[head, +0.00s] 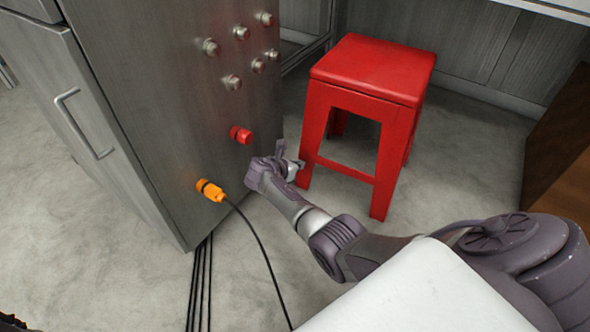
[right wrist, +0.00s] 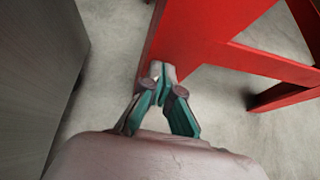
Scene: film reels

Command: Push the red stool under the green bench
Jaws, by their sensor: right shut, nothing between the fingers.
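The red stool (head: 374,72) stands upright on the concrete floor, right of a metal cabinet in the head view. My right gripper (head: 291,160) is shut and empty, low beside the stool's near left leg. In the right wrist view the closed fingertips (right wrist: 162,72) overlap the red leg (right wrist: 185,45); I cannot tell whether they touch it. No green bench can be made out; a pale surface edge (head: 560,8) shows at the top right. My left gripper is not in view.
The metal cabinet (head: 165,100) stands close left of my right gripper, with knobs, a red plug (head: 241,134) and an orange plug (head: 210,190) on a black cable. A brown panel (head: 560,150) stands at the right. Floor (head: 465,150) right of the stool is clear.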

